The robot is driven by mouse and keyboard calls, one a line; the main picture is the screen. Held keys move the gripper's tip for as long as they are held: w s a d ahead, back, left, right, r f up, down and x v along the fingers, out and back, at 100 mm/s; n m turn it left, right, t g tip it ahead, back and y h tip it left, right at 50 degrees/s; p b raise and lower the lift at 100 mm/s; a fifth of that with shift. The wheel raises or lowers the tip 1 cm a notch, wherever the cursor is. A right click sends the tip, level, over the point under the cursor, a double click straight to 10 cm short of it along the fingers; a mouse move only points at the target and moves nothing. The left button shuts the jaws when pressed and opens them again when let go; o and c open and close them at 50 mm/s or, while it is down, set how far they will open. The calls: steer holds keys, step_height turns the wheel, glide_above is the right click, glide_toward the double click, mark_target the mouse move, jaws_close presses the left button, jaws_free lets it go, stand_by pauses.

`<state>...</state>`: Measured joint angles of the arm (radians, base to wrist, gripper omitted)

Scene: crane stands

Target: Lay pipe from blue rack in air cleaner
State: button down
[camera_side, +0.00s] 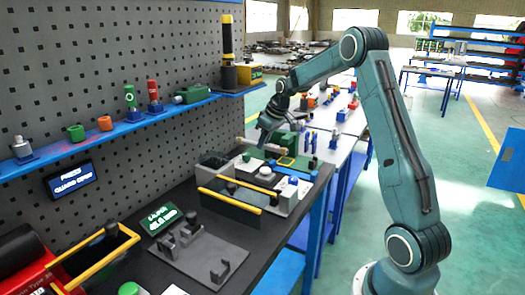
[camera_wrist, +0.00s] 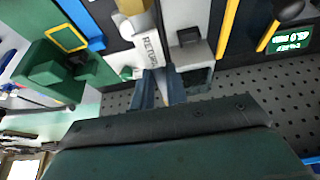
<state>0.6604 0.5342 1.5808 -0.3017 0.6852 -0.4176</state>
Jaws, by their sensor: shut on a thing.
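My gripper (camera_side: 268,136) hangs above the far end of the black bench, over a cluster of fixtures. It is shut on a slim pale pipe (camera_side: 246,141), which lies roughly level across the fingers, clear of the bench. In the wrist view my fingers (camera_wrist: 157,88) point at the fixtures, and a narrow tan strip of the pipe (camera_wrist: 176,88) shows by them; the rest is hidden. A small blue rack-like piece (camera_side: 296,173) is on the fixtures' right side. I cannot tell which fixture is the air cleaner.
A pale block marked RETURN (camera_wrist: 150,48) is close to my fingers. A dark tray with yellow bars (camera_side: 230,203) stands nearer. A grey plate with upright hooks (camera_side: 200,250) lies in front. A blue shelf (camera_side: 120,128) and pegboard (camera_side: 100,60) bound the left side.

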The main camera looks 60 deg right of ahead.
steer(key=s+a+f, duration=0.1)
steer(key=a+f, duration=0.2)
steer(key=a, duration=0.3)
steer(key=shift+a+f, duration=0.2)
steer(key=shift+f, duration=0.05)
steer(key=shift+f, duration=0.2)
steer(key=shift+f, duration=4.1)
steer(key=c, duration=1.3)
jaws_free()
steer(key=shift+s, duration=0.1)
